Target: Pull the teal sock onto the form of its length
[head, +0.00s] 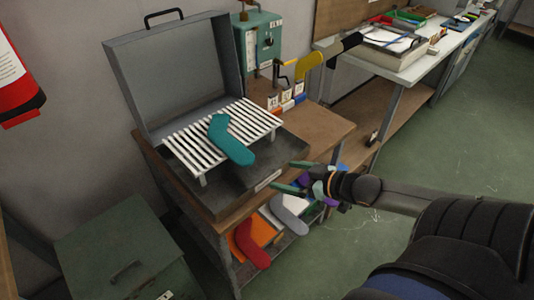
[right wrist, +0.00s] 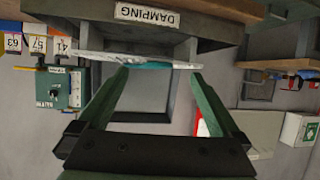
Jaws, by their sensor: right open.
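The teal sock (head: 231,141) lies bent across the white slatted rack (head: 181,153) in the open grey case; a teal strip (right wrist: 150,65) shows edge-on in the right wrist view. My right gripper (head: 291,177) is open and empty, to the right of the sock by the case's front. In the right wrist view its fingertips (right wrist: 159,73) are apart, with the strip beyond them. My left gripper is not in view.
The case lid (head: 180,70) stands open at the back. A green machine (head: 262,40) with a crank stands behind the blocks. Red (head: 252,246) and light grey (head: 290,217) sock-shaped pieces lie on the lower shelf. A green chest (head: 125,255) stands at lower left. Bare bench (head: 315,130) lies right of the case.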

